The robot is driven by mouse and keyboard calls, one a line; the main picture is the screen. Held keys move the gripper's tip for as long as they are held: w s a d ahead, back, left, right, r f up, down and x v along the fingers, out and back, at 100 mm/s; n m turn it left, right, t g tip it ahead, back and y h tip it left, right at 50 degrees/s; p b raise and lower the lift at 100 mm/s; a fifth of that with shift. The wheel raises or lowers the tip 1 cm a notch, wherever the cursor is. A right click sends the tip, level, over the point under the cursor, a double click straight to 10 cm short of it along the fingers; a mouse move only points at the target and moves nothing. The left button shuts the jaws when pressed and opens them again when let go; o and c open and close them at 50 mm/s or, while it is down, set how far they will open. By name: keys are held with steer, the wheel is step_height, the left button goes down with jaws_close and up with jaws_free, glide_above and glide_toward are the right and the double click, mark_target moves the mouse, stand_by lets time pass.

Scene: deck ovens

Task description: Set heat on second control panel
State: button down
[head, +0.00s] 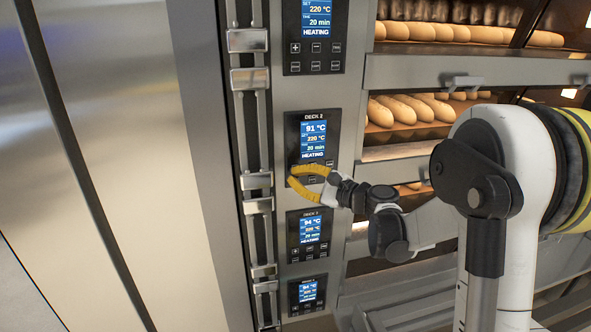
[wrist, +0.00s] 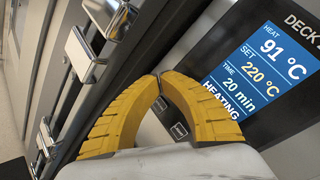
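The second control panel (head: 333,128) is a black plate labelled DECK 2. Its blue screen (head: 313,138) reads heat 91 °C, set 220 °C, time 20 min and HEATING. The screen also shows large and tilted in the wrist view (wrist: 262,68). My gripper (head: 290,177) has yellow fingers and stands at the lower left of this panel, over its button rows. In the wrist view the fingertips (wrist: 159,76) meet with nothing visible between them. Part of a button (wrist: 179,131) shows between the fingers; other buttons are hidden. I cannot tell whether the tips touch the panel.
Another panel (head: 340,40) is above, and two more, DECK 3 (head: 322,228) and a lower one (head: 320,293), are below; all screens are lit. Metal door latches (head: 248,78) run down the left. Bread loaves (head: 405,108) lie in the ovens at right, behind my arm.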

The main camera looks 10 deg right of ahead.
steer(key=shift+w, duration=0.1)
stand_by(0.3)
steer(key=shift+w, duration=0.35)
steer(key=shift+w+b, duration=0.3)
steer(key=shift+w, duration=0.05)
stand_by(0.8)
steer(key=shift+s, duration=0.75)
steer(key=shift+s+b, duration=0.4)
steer(key=shift+s, duration=2.15)
